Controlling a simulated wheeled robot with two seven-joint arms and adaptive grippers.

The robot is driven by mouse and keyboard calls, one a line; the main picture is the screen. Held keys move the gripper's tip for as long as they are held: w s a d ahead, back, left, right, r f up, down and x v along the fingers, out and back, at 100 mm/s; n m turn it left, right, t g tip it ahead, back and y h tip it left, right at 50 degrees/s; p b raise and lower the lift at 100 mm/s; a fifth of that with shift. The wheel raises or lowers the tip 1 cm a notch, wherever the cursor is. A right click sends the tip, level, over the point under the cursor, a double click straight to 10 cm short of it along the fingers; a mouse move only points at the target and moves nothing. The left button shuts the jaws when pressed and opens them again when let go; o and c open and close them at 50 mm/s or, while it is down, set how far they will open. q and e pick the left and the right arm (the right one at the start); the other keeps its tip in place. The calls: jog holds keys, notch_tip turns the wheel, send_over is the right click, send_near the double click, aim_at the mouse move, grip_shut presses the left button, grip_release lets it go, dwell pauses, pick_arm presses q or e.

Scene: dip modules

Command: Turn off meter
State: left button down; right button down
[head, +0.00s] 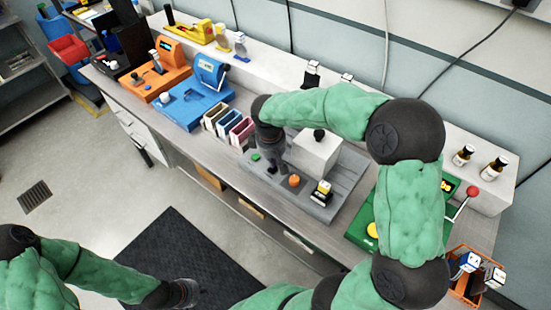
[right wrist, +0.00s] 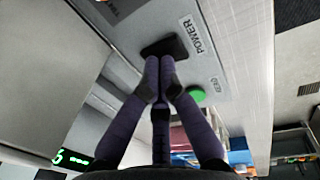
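The meter is a grey bench unit (head: 345,183) with a raised pale box (head: 316,152), an orange knob (head: 294,181) and a green button (head: 256,157). The right wrist view shows its black POWER switch (right wrist: 172,46), the green button (right wrist: 195,93) marked READ, and a lit green display (right wrist: 70,158). My right gripper (right wrist: 159,66) is shut with nothing between its fingers, its tips close to the switch; whether they touch it is unclear. In the head view this gripper (head: 273,168) points down over the meter. My left gripper (head: 186,292) is low over the floor mat, its fingers unclear.
Coloured holders (head: 228,124) stand left of the meter, with blue (head: 195,104) and orange (head: 153,79) units beyond. A green unit with a red-knobbed lever (head: 472,191) and an orange basket (head: 474,275) are at right. My right arm covers part of the bench.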

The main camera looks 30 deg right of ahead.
jog(key=shift+w+r+p, duration=0.1)
jog(key=shift+r+p, duration=0.35)
jog(key=shift+r, duration=0.05)
jog(key=r+p, duration=0.2)
jog(key=r, duration=0.1)
jog(key=shift+d+r+p, duration=0.15)
jog(key=shift+d+p, duration=0.1)
jog(key=shift+p, duration=0.15)
notch_tip(320, 180, up, 10)
jog(key=d+p, duration=0.1)
jog(key=p, duration=0.1)
jog(key=shift+w+f, duration=0.2)
jog(key=shift+w, duration=0.05)
jog(key=shift+f, duration=0.1)
